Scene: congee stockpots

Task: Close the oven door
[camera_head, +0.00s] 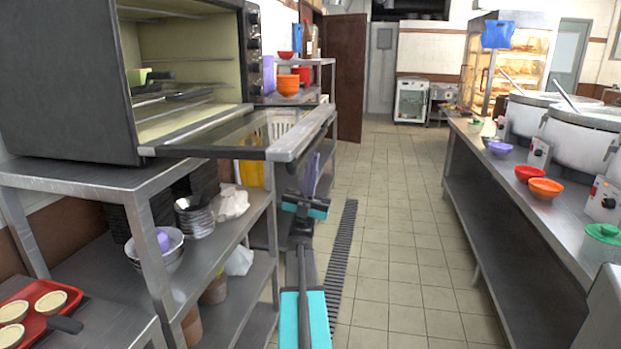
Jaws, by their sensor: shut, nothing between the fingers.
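The oven (70,95) is a large dark box on a metal shelf unit at the left, with its pale inside exposed. Its glass oven door (225,137) is open, folded down about level and reaching out to the right over the aisle. The metal front edge of the door (303,134) is its far right side. My gripper (303,208), at the end of my teal and dark arm, is below and in front of that edge, apart from it in the picture. It looks shut and empty; its fingertips are hard to make out.
The shelf unit (150,180) under the oven holds bowls and cloths. A red tray (35,315) with tarts is at the lower left. A long counter (490,155) with stockpots and bowls lines the right. The tiled aisle (390,220) between is clear.

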